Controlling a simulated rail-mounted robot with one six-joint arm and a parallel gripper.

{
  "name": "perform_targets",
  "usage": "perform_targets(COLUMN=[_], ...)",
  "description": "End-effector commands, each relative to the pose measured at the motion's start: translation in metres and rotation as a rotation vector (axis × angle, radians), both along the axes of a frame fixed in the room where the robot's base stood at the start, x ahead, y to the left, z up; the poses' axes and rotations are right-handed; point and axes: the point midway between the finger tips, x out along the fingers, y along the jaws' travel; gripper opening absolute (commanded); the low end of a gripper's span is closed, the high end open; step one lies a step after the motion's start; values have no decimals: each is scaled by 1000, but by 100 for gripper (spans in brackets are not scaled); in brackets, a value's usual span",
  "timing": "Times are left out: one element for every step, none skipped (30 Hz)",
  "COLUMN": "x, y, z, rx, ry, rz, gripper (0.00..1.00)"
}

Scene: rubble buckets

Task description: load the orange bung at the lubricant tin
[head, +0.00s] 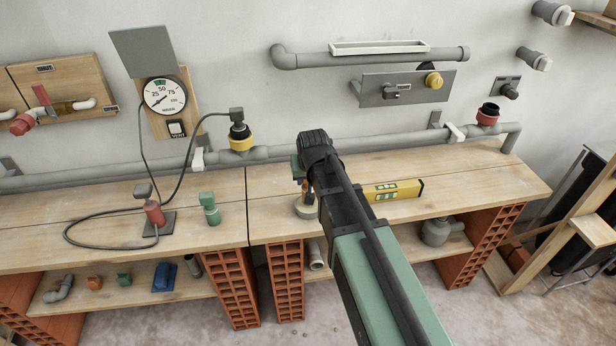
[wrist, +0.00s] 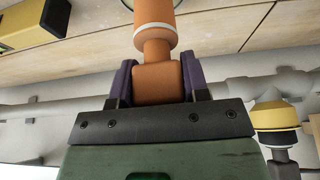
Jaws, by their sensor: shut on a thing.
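My gripper (head: 303,182) is shut on the orange bung (wrist: 156,82). In the wrist view its two dark purple fingers (wrist: 157,88) clasp the bung's square head, and the bung's body with a pale ring points away from the jaws. In the head view only a sliver of orange shows past my arm. Below it, a round pale thing (head: 306,208) stands on the bench, partly hidden by my arm; it may be the lubricant tin. A dark curved edge shows by the bung's far end in the wrist view. I cannot tell whether they touch.
A yellow spirit level (head: 393,190) lies right of my arm. The wall pipe (head: 270,154) carries a yellow-collared fitting (head: 240,138) and a red-collared opening (head: 488,114).

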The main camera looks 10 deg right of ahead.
Motion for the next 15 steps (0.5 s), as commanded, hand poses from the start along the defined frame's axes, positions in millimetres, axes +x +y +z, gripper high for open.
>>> perform_targets(x=[0, 0, 0, 0, 0, 0, 0, 0, 0, 0, 0, 0, 0, 0, 0], y=[0, 0, 0, 0, 0, 0, 0, 0, 0, 0, 0, 0, 0, 0, 0], z=[0, 0, 0, 0, 0, -1, -1, -1, -2, -2, -3, -3, -4, -4, -4], rx=[0, 0, 0, 0, 0, 0, 0, 0, 0, 0, 0, 0, 0, 0, 0], ry=[0, 0, 0, 0, 0, 0, 0, 0, 0, 0, 0, 0, 0, 0, 0], rz=[0, 0, 0, 0, 0, 0, 0, 0, 0, 0, 0, 0, 0, 0, 0], gripper=[18, 18, 18, 18, 18, 18, 18, 18, 18, 18, 18, 18, 18, 18, 18])
